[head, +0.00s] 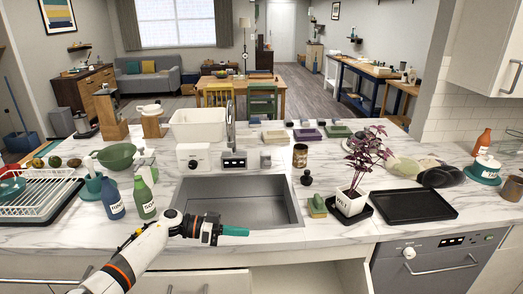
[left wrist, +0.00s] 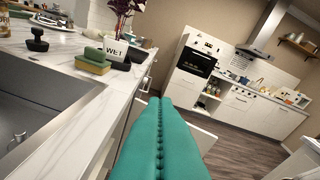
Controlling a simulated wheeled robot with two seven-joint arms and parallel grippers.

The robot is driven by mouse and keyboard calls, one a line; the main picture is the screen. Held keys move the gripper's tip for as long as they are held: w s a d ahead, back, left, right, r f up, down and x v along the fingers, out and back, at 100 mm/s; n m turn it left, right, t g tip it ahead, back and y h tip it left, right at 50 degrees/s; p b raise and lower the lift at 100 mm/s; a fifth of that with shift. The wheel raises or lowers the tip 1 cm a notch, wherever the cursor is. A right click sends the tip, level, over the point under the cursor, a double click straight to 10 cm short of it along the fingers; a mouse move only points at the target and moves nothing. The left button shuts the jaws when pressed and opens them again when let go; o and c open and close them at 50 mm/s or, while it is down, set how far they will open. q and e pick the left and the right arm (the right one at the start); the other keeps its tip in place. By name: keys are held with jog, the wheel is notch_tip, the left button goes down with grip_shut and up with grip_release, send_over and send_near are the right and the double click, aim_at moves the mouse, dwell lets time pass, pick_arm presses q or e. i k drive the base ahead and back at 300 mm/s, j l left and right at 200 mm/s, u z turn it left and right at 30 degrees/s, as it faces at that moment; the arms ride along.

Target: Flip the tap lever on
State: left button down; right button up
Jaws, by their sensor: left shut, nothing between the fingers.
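The tap (head: 230,122) is a thin grey upright spout behind the sink (head: 238,200) in the head view. Its lever is too small to tell apart from the spout and the small boxes around its base. My left gripper (head: 236,231) is in front of the sink's near edge, well short of the tap. Its teal fingers (left wrist: 158,130) are closed together and empty in the left wrist view, pointing away from the sink. The tap does not show in the left wrist view. My right gripper is not in view.
Soap bottles (head: 144,199) stand left of the sink beside a dish rack (head: 40,193). A sponge (head: 317,206), a plant pot (head: 350,203) and a black tray (head: 412,205) lie to the right. A white box (head: 193,157) stands behind the sink. An open drawer (head: 310,277) is below the counter.

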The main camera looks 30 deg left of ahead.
aim_at(266, 162)
jog(key=i+j, duration=1.15)
jog(key=j, duration=0.1)
